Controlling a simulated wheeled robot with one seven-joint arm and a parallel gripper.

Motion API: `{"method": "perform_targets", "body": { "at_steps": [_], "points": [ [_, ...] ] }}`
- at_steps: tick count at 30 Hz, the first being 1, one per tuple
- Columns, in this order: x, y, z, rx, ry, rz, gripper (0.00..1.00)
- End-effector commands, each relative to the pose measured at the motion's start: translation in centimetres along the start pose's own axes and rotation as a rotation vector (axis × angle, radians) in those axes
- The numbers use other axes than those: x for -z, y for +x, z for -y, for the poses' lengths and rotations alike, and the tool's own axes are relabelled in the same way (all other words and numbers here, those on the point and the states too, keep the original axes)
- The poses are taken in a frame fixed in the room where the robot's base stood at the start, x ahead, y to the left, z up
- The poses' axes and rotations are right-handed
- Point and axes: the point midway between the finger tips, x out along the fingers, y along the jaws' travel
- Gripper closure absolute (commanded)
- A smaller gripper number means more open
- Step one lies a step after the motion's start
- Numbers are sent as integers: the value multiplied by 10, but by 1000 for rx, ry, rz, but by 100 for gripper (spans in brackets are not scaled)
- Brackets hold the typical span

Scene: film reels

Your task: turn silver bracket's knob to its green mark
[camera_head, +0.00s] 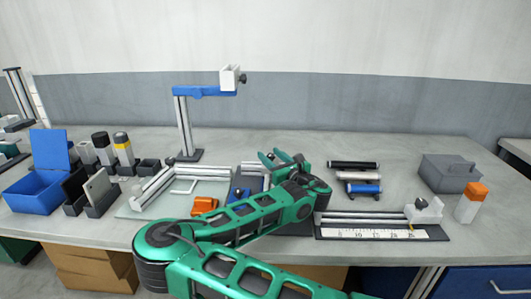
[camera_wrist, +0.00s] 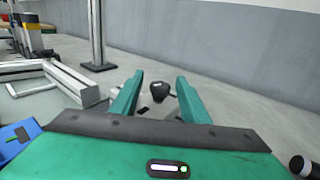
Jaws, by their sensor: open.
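My gripper (camera_head: 273,156) is open above the middle of the bench, and its two green fingers also show in the wrist view (camera_wrist: 158,98). Between and beyond the fingers, a black knob (camera_wrist: 160,88) shows with a small piece of pale silver-grey metal (camera_wrist: 150,103) below it, which seems to be the silver bracket. The fingers are on either side of the knob in the picture; I cannot tell whether they touch it. The gripper body hides the lower part of the bracket. No green mark can be made out.
A post with a blue arm (camera_head: 205,91) stands behind to the left. A pale rail frame (camera_head: 160,183) and orange block (camera_head: 204,205) lie left of my gripper. Rollers (camera_head: 358,177), a ruler stage (camera_head: 380,234) and a grey box (camera_head: 449,172) are to the right.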

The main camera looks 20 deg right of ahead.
Motion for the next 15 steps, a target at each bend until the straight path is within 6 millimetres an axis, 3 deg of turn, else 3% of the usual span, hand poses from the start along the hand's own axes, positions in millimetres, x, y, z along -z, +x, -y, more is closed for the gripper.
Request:
{"method": "perform_targets", "body": {
  "at_steps": [6,15],
  "points": [
    [-1,31,0,-1,3,2,58],
    [0,44,0,0,1,1,58]
  ]
}}
